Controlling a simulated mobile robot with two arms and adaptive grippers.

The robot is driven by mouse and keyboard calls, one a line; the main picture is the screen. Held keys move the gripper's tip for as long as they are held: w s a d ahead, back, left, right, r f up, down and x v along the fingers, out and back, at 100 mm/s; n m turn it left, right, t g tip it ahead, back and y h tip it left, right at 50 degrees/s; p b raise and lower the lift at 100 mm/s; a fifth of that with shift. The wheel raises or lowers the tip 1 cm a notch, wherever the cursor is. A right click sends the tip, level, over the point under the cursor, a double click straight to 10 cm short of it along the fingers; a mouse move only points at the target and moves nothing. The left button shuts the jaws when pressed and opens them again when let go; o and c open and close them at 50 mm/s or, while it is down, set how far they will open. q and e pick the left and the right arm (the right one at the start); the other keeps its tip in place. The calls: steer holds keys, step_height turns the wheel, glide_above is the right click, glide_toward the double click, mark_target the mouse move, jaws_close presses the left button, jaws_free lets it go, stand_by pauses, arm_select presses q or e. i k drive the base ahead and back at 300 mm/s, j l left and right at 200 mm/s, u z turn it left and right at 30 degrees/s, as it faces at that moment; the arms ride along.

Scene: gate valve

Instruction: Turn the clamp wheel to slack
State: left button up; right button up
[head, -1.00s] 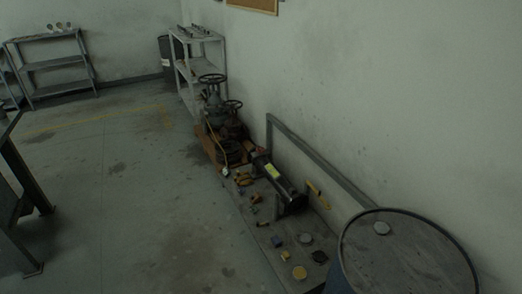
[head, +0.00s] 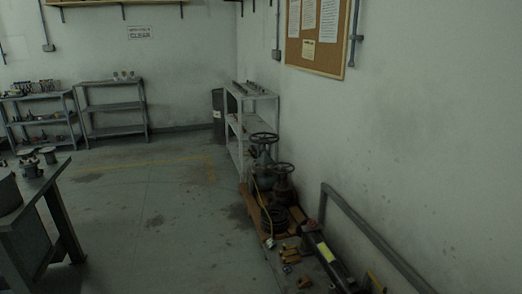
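Two valves with handwheels stand on a wooden pallet by the right wall. The taller one has a dark handwheel (head: 264,138) on top. The shorter one, just right and nearer, has a smaller handwheel (head: 281,168). I cannot tell which wheel, if either, is the clamp wheel. Neither of my grippers shows in the head view, and nothing touches the wheels.
A dark workbench (head: 50,180) with metal parts stands at the left. A grey shelf (head: 250,92) is behind the valves, and low shelves (head: 110,106) line the back wall. A wall rail (head: 370,235) and small floor items (head: 290,255) lie right. The middle floor is clear.

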mark_target(312, 224)
steer(key=i+u, duration=0.25)
steer(key=i, duration=1.65)
